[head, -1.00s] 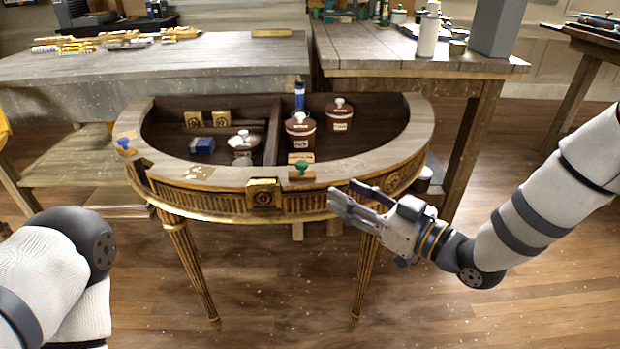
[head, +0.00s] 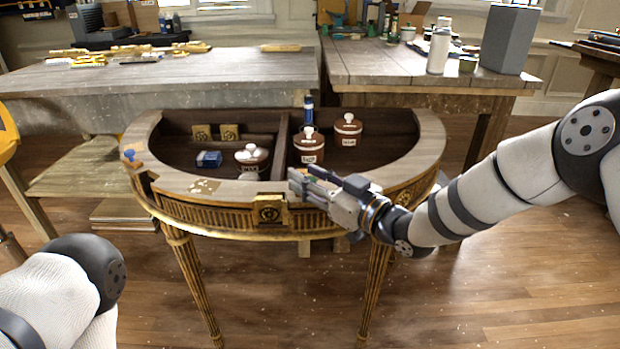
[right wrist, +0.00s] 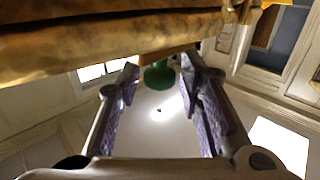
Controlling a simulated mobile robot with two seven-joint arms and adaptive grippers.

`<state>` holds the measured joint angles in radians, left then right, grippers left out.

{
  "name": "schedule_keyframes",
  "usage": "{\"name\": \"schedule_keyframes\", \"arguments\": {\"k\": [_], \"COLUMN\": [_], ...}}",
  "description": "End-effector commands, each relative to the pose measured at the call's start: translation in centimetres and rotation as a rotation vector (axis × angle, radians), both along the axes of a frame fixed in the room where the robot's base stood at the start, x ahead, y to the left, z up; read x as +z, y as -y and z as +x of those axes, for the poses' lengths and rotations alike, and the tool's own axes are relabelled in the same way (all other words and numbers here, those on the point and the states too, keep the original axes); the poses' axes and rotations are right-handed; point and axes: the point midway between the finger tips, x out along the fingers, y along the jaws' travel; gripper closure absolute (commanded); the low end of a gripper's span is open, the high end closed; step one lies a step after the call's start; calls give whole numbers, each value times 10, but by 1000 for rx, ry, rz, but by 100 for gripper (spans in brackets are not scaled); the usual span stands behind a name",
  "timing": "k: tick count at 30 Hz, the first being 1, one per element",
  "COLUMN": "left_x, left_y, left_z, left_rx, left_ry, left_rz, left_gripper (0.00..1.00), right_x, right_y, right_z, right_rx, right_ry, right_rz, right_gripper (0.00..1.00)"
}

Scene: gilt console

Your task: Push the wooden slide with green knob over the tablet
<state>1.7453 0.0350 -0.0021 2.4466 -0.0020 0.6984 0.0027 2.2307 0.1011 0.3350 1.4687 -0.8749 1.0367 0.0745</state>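The green knob (right wrist: 160,75) shows between the two open fingers of my right gripper (right wrist: 160,92) in the right wrist view. A strip of the wooden slide (right wrist: 168,56) shows above it. In the head view my right gripper (head: 296,184) is at the front rim of the gilt console (head: 228,190), right of centre, and hides most of the slide and knob. I cannot tell whether the fingers touch the knob. A flat pale-gold patch (head: 203,187) on the rim, left of the gold front plate, may be the tablet. My left gripper is out of view.
A blue knob (head: 129,155) stands on the rim's left end. The console's recess holds lidded brown jars (head: 308,148), a blue box (head: 208,159) and a divider (head: 283,140). The rim between my right gripper and the pale patch looks clear. Workbenches stand behind.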

Motion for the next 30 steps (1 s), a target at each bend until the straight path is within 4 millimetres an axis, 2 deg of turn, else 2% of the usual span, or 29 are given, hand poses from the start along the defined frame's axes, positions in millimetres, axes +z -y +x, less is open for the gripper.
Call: {"name": "schedule_keyframes", "arguments": {"k": [1, 3, 10, 18, 21, 30], "left_x": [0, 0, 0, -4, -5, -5], "left_y": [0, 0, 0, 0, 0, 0], "left_z": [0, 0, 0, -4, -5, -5], "left_rx": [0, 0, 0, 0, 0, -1], "left_ry": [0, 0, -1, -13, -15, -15], "left_rz": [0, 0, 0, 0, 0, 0], "left_gripper": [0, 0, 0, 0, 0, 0], "right_x": [0, 0, 0, -2, -2, -1], "right_y": [0, 0, -3, -53, -64, -68], "right_z": [0, 0, 0, 0, 0, -1], "right_rx": [0, 0, 1, 2, 1, 2], "right_ry": [0, 0, 0, -1, -1, -1], "right_rz": [0, 0, 0, -2, -1, 0], "right_gripper": [84, 100, 100, 100, 100, 100]}}
